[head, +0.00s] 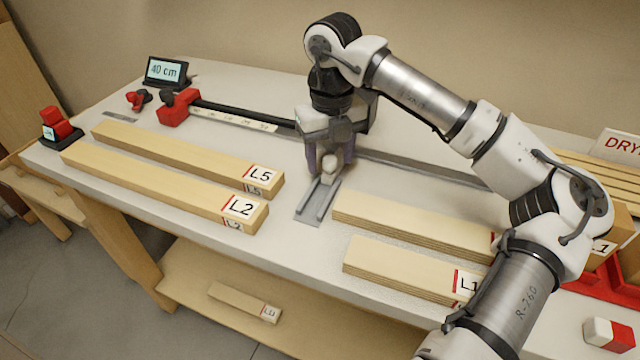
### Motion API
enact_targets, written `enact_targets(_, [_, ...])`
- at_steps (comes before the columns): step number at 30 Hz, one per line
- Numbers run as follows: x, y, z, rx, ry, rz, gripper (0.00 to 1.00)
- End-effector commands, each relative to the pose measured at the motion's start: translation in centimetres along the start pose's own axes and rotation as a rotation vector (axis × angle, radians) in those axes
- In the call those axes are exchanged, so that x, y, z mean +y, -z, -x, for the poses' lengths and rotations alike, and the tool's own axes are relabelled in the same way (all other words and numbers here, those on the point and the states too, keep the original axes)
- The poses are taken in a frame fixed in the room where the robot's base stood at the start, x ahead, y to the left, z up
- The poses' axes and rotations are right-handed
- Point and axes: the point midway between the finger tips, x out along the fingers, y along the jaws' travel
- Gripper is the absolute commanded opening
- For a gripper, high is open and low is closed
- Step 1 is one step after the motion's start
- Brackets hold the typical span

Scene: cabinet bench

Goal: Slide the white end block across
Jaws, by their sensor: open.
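A small whitish block (329,167) stands at the far end of a short grey metal track (312,212) near the middle of the bench. I take it for the white end block. My gripper (329,163) points down over it, with its dark fingers on either side. The jaws are open, and I cannot tell whether a finger touches the block. The gripper body and fingers hide part of the block and its base. A long rail (420,165) with a pale scale strip (235,117) runs behind the track, partly hidden by my gripper.
Boards L5 (190,155) and L2 (150,185) lie left of the track; two more boards (410,225) lie right. A red clamp (175,108) and a "40 cm" display (164,71) stand at back left. A white-and-red block (608,333) is at lower right.

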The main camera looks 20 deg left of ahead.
Motion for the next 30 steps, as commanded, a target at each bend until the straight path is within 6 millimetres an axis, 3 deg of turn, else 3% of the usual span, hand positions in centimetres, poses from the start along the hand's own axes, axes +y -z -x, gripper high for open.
enact_targets(21, [0.0,0.0,7.6,-0.001,0.001,0.0,0.55])
enact_targets(30, [0.0,0.0,8.2,0.0,-0.001,0.001,0.55])
